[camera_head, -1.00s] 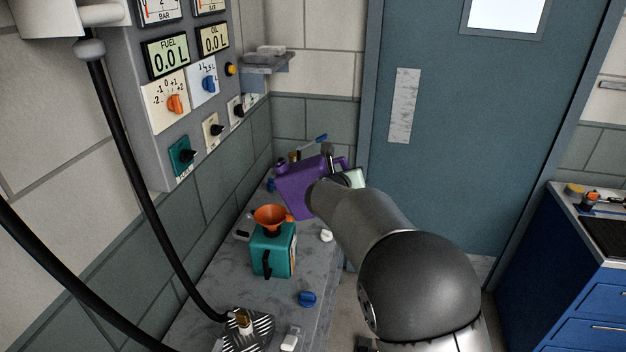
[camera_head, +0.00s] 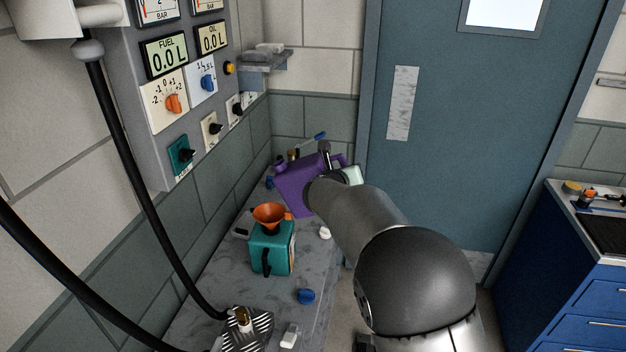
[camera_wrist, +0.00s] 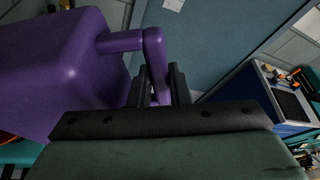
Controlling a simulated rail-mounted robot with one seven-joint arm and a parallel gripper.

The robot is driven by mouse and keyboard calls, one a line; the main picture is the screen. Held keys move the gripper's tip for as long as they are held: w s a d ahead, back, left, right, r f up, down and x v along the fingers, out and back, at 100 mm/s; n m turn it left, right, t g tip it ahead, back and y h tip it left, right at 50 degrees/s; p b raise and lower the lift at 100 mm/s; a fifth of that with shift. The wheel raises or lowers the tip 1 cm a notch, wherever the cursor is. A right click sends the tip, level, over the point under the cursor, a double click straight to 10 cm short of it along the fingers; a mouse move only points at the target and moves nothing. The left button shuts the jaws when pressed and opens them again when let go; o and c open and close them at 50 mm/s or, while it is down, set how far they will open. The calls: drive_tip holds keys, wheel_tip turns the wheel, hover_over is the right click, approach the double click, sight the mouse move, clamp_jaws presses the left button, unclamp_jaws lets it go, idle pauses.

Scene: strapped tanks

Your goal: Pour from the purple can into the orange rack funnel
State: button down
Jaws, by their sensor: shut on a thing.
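The purple can (camera_head: 295,187) is at the far end of the bench, tilted in the head view. It fills the upper left of the wrist view (camera_wrist: 60,70). My gripper (camera_wrist: 160,88) is shut on the can's purple handle; in the head view my arm mostly hides it. The orange funnel (camera_head: 269,216) sits on top of a teal container (camera_head: 272,250), nearer the camera than the can and apart from it. Only a sliver of the orange funnel (camera_wrist: 8,137) shows at the left edge of the wrist view. No liquid stream is visible.
A blue cap (camera_head: 306,296) and a small white piece (camera_head: 325,232) lie on the grey bench (camera_head: 205,300). A black hose (camera_head: 140,190) hangs at left before the gauge panel (camera_head: 160,120). A blue door (camera_head: 450,130) stands behind my arm.

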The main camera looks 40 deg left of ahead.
sight(343, 161)
drive_tip(key=shift+a+r+n+p, duration=0.1)
drive_tip(key=shift+r+n+p, duration=0.2)
drive_tip(key=shift+r+p, duration=0.3)
drive_tip(key=shift+r, duration=0.1)
idle(0.5)
drive_tip(key=shift+a+r+n+t+h, duration=0.1)
drive_tip(key=shift+r+n+t+h, duration=0.3)
drive_tip(key=shift+r, duration=0.05)
drive_tip(key=shift+s, duration=0.1)
idle(0.5)
drive_tip(key=shift+s+a+r+n, duration=0.1)
drive_tip(key=shift+a+r+n, duration=0.15)
drive_tip(key=shift+r+n, duration=0.15)
idle(0.3)
